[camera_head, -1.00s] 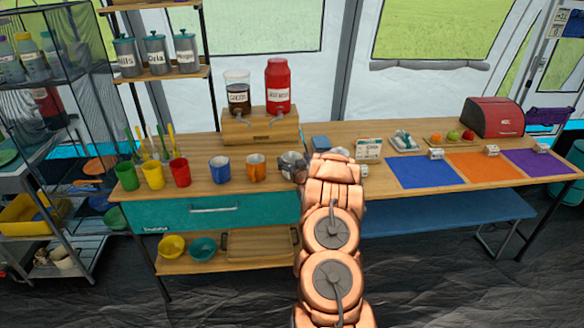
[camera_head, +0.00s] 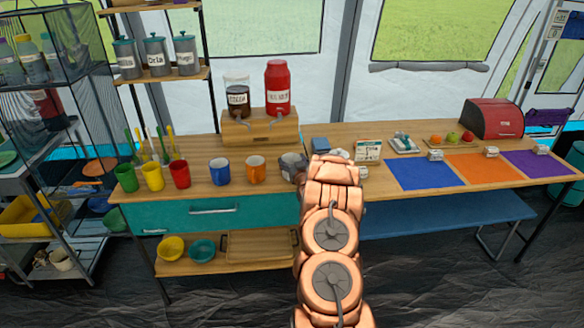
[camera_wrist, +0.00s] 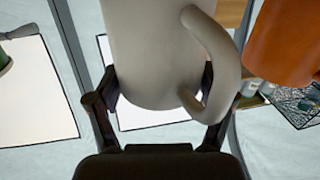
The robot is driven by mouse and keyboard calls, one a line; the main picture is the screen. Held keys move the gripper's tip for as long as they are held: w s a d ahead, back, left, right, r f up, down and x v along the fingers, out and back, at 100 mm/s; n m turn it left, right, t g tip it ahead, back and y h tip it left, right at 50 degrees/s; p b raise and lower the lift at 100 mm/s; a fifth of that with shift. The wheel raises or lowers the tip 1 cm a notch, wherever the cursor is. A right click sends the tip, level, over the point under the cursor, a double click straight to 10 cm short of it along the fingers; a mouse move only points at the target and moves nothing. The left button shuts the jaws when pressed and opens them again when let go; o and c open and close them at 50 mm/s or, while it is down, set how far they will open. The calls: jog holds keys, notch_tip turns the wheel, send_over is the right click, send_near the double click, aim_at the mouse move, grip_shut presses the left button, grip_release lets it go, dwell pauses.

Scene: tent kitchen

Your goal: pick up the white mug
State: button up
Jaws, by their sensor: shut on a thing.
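The white mug (camera_wrist: 150,45) fills the upper middle of the wrist view, with its curved handle on the right side. My gripper (camera_wrist: 158,92) is shut on it, one dark finger on each side of the mug's body. In the head view my gripper (camera_head: 293,167) is over the table, just right of the orange mug, and partly hidden behind my arm. I cannot clearly make out the white mug there, nor tell its height above the table.
The orange mug (camera_head: 256,168) stands close on the left; it seems to show at the right of the wrist view (camera_wrist: 288,40). A blue mug (camera_head: 220,171) and red cup (camera_head: 180,174) stand farther left. A wooden stand (camera_head: 260,128) with dispensers is behind.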

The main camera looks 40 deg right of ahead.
jog(key=s+a+r+b, duration=0.5)
jog(key=s+a+b, duration=0.1)
jog(key=s+a, duration=0.4)
jog(key=shift+s+a, duration=0.4)
jog(key=shift+a, duration=0.5)
